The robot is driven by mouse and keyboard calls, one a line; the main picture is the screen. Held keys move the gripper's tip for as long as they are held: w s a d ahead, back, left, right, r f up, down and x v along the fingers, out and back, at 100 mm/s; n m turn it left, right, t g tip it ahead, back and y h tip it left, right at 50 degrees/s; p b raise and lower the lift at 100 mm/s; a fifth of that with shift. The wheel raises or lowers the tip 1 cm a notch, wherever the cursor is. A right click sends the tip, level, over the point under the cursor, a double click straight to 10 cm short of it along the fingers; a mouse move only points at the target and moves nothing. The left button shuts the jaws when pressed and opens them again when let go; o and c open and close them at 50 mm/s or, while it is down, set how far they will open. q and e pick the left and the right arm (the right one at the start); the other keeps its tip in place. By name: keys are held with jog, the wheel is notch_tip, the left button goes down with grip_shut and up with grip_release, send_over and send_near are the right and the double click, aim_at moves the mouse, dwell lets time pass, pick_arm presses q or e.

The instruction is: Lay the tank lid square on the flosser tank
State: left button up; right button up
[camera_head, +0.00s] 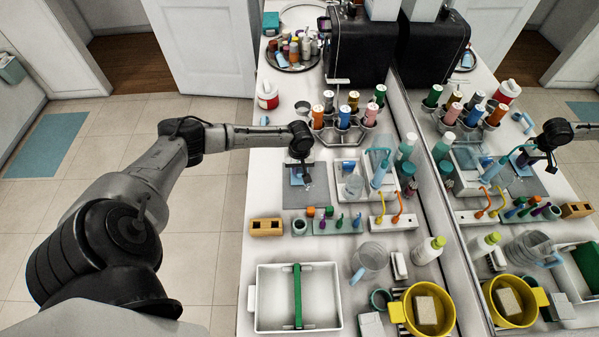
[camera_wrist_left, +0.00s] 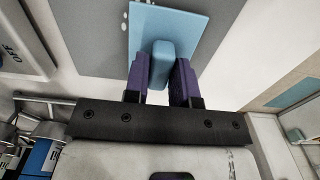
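The tank lid is a light blue flat plate with a raised block handle; it lies below my left gripper (camera_head: 303,174) over the grey mat and shows close up in the left wrist view (camera_wrist_left: 190,22). I cannot tell whether the lid touches the mat. My right gripper is out of view.
A hex bottle rack (camera_head: 338,130) stands behind the grey mat (camera_head: 298,196). A mirror lines the right side. A white bin (camera_head: 270,300) sits nearest.

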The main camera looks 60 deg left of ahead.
pick_arm(q)
grip_shut()
jog(key=shift+r, duration=0.2)
